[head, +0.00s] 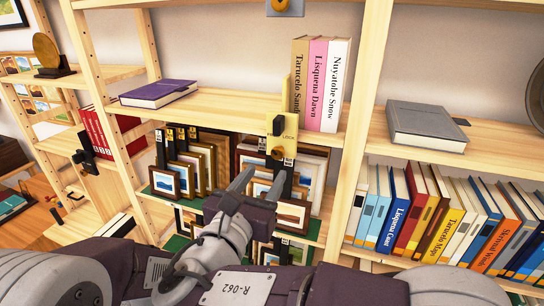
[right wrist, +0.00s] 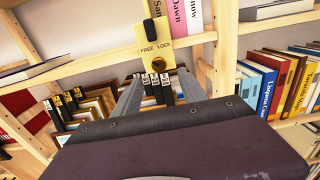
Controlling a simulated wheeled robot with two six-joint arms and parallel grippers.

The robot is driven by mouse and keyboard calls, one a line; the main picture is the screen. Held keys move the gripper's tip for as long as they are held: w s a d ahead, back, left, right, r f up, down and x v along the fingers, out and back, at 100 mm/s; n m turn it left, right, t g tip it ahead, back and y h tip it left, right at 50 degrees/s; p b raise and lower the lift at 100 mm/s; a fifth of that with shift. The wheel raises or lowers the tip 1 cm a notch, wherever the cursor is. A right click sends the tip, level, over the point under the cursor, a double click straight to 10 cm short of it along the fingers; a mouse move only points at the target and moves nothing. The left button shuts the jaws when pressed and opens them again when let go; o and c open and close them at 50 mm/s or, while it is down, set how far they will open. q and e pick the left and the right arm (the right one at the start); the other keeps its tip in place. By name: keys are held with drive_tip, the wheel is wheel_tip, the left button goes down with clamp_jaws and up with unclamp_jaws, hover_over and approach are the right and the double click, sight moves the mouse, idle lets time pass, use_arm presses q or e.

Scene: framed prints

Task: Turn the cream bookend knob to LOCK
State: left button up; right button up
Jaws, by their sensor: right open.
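The cream bookend (head: 285,143) stands upright at the front of the middle shelf, beside three upright books. It carries an upright black piece (head: 278,125) and a round brass knob (head: 277,153) below it. In the right wrist view the cream plate (right wrist: 178,50) reads FREE on the left and LOCK on the right, between the black piece (right wrist: 152,31) and the brass knob (right wrist: 158,63). My right gripper (head: 258,182) is open and empty, just below and in front of the bookend. Its fingers (right wrist: 158,80) point toward the brass knob, apart from it. My left gripper is out of view.
Framed prints (head: 205,165) with black tags fill the shelf below, behind my right gripper. A purple book (head: 158,93) lies left and a grey book (head: 425,122) lies right. Wooden uprights (head: 357,120) flank the bay. Upright books (head: 450,215) fill the lower right shelf.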

sight(277, 155)
drive_tip(key=p+x, duration=0.2)
drive_tip(key=x, duration=0.4)
drive_tip(key=shift+w+r, duration=0.1)
drive_tip(key=shift+w, duration=0.2)
drive_tip(key=shift+w+d, duration=0.25)
drive_tip(key=shift+w, duration=0.2)
drive_tip(key=shift+a, duration=0.15)
drive_tip(key=c, duration=0.4)
clamp_jaws()
